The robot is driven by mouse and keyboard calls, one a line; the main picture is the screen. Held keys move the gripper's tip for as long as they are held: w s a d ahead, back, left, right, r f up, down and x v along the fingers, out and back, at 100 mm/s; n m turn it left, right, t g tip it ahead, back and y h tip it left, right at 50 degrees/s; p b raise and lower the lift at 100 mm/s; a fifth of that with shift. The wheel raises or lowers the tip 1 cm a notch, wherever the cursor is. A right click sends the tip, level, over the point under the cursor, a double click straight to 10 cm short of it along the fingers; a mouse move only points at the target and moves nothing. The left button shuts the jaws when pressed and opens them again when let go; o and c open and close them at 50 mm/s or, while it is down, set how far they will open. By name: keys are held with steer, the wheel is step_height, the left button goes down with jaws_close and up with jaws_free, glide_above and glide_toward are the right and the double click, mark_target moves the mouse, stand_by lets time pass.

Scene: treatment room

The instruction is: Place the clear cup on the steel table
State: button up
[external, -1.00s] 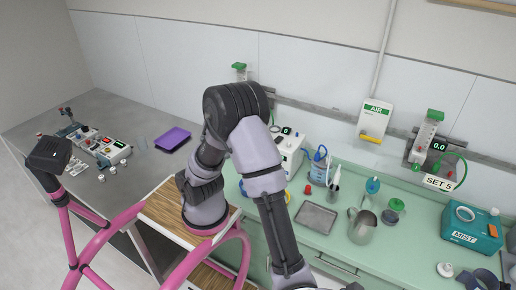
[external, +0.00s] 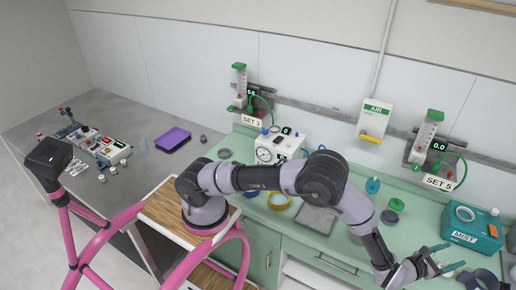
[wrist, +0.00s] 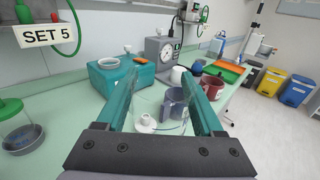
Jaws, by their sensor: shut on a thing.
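My gripper (external: 436,262) is over the right part of the green counter. Its teal fingers, also in the wrist view (wrist: 163,103), are shut on the clear cup (wrist: 160,112). The cup is see-through, so only its faint outline shows between the fingers, with a white piece and a grey-blue mug visible through or behind it. In the external view the cup is hard to make out at the fingertips. The steel table (external: 92,107) is the grey surface at the far left, well away from my gripper.
The steel table holds a purple tray (external: 173,139), a device with several knobs (external: 110,151) and a small clear item (external: 141,143). The green counter carries a metal tray (external: 316,218), a gauge box (external: 277,147) and a teal MIST box (external: 472,236). A maroon mug (wrist: 213,86) stands beyond the fingers.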

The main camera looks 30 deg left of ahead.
steer(key=w+f+t+y, duration=0.1)
steer(key=w+f, duration=0.2)
steer(key=w, duration=0.3)
steer(key=w+a+f+n, duration=0.1)
steer(key=w+f, duration=0.2)
steer(key=w, duration=0.3)
steer(key=shift+a+f+n+t+y, duration=0.2)
steer(key=shift+f+n+t+y, duration=0.1)
steer(key=shift+f+t+y, duration=0.1)
steer(key=shift+f, duration=4.8)
steer(key=shift+f, duration=0.2)
steer(key=o, duration=1.4)
steer(key=v, duration=1.2)
steer(key=shift+w+a+r, duration=0.1)
steer(key=shift+a+r, duration=0.1)
steer(key=shift+r, duration=0.05)
